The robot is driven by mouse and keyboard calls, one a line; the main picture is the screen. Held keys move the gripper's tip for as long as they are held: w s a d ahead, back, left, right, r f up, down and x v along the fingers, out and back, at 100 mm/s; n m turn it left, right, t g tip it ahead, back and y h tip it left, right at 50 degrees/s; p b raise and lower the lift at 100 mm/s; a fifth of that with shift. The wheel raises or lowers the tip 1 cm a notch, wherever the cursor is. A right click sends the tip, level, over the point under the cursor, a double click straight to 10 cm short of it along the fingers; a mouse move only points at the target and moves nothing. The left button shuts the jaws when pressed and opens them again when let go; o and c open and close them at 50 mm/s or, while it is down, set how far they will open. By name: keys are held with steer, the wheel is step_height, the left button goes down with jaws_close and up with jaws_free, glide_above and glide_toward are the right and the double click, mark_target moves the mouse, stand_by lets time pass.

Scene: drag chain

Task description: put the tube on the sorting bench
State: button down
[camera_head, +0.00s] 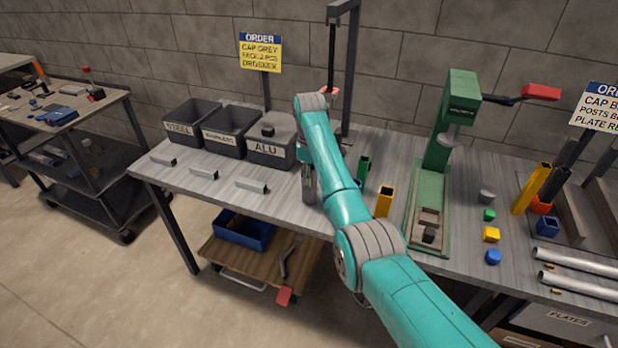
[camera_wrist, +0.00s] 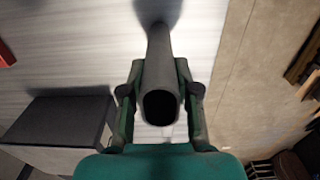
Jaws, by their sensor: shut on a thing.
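My gripper (camera_wrist: 160,92) is shut on a grey, hollow tube (camera_wrist: 159,78), with one finger on each side of it. In the wrist view the tube's dark open end faces the camera, and its other end reaches toward the grey bench top (camera_wrist: 75,60). I cannot tell whether that end touches the bench. In the head view my gripper is largely hidden by the arm, over the bench (camera_head: 280,207) to the right of the bins. The bench carries bins labelled STEEL (camera_head: 190,127) and ALU (camera_head: 268,152), with another between them (camera_head: 230,137).
Small metal bars (camera_head: 251,185) lie before the bins. A green press (camera_head: 432,195), a yellow post (camera_head: 385,200) and a green post (camera_head: 364,167) stand to the right. Silver tubes (camera_head: 580,262) lie at the far right. A cart (camera_head: 95,110) stands at the left.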

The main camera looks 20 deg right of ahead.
steer(key=shift+f, duration=0.4)
steer(key=shift+f, duration=0.1)
steer(key=c, duration=0.8)
jaws_free()
steer(key=shift+c, duration=0.2)
